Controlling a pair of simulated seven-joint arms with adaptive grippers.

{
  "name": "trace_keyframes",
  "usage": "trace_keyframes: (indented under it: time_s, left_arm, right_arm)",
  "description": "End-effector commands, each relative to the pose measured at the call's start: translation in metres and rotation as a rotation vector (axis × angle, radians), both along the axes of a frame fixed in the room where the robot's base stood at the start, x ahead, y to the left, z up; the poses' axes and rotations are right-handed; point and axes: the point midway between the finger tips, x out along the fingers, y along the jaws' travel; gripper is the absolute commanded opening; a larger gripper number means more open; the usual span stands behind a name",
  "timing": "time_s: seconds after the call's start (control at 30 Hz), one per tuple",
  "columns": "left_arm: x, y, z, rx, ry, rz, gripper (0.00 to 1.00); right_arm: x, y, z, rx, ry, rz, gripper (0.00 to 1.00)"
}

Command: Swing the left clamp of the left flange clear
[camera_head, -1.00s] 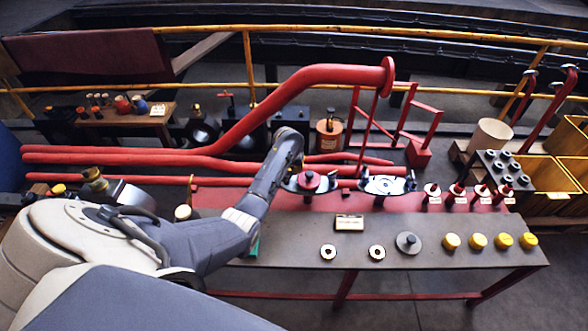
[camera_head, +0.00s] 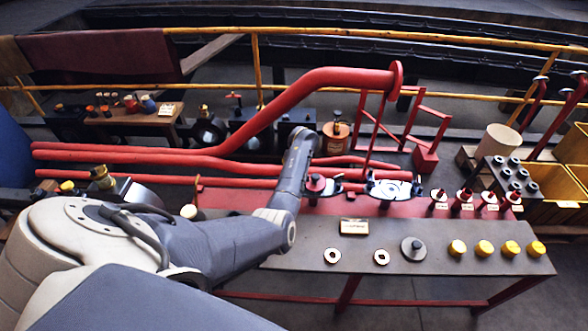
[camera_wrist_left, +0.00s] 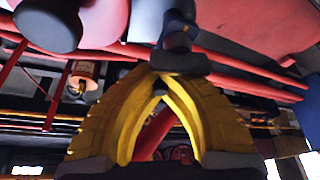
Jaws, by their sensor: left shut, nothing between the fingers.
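The left flange (camera_head: 318,185), with a dark-topped red piece at its middle, is on the red back strip of the bench. Its left side is hidden by my left arm in the head view. My left gripper's fingers are hidden in the head view. In the wrist view the yellow fingers of my left gripper (camera_wrist_left: 158,78) meet at the tips, shut and empty. A dark clamp-like part (camera_wrist_left: 180,50) is right at the fingertips; I cannot tell whether they touch. My right gripper is not in view.
The right flange (camera_head: 388,190) is close to the right of the left one. Red pipes (camera_head: 130,155) run behind the bench (camera_head: 300,255). Several red-bodied pieces, two rings, a grey disc (camera_head: 413,248) and several yellow caps (camera_head: 483,248) occupy the bench's right part.

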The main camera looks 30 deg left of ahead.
Motion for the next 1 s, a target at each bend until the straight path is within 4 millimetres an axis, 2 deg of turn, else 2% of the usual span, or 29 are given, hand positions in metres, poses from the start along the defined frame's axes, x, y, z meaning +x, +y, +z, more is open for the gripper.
trace_keyframes:
  time_s: [0.03,0.47,0.8,1.0]
  left_arm:
    - [0.0050,0.0043,0.0076,0.007,-0.016,0.009,0.00]
    - [0.0046,0.0067,0.0084,0.010,-0.016,0.015,0.00]
    - [0.0021,0.0042,0.0044,0.006,-0.007,0.013,0.37]
    - [0.0011,0.0031,0.0028,0.004,-0.004,0.011,0.37]
  right_arm:
    - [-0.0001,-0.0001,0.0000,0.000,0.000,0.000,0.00]
    - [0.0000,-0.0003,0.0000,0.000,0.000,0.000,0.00]
    - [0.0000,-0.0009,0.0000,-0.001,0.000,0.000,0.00]
    - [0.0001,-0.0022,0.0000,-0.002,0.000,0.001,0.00]
